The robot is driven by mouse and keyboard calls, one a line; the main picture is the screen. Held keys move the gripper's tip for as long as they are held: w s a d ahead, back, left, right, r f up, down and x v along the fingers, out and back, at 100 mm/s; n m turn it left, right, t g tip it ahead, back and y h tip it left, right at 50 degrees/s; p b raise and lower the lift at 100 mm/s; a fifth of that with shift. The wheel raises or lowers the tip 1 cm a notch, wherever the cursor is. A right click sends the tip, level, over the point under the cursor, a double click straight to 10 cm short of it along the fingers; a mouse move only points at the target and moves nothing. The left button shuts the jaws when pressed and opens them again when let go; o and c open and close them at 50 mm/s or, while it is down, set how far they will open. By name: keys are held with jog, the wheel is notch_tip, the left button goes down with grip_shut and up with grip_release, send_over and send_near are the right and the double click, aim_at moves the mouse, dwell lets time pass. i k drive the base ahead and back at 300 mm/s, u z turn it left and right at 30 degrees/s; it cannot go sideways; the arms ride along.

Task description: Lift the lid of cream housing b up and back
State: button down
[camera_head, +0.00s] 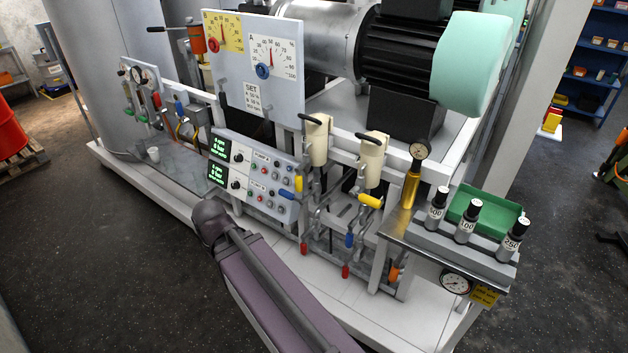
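Two cream housings stand on the white frame in front of the big motor: a left one (319,143) and a right one (371,163). Each has a black handle at its top, and both look closed. I cannot read a letter on either, so I cannot tell which is housing b. My arm's purple-grey link reaches up from the bottom edge to a dark joint left of and below the housings, in front of the control panel. My gripper is not visible, and no part of my arm touches either housing.
A control panel (252,175) with green displays is left of the housings. Levers with yellow, blue and red grips hang below them. A dial board (252,60) stands behind left.

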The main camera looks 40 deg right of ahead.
aim_at(316, 124)
jog(key=z, duration=1.1)
jog(key=k, duration=0.45)
jog(key=u, duration=0.3)
jog(key=i, duration=0.55)
jog(key=z, duration=0.15)
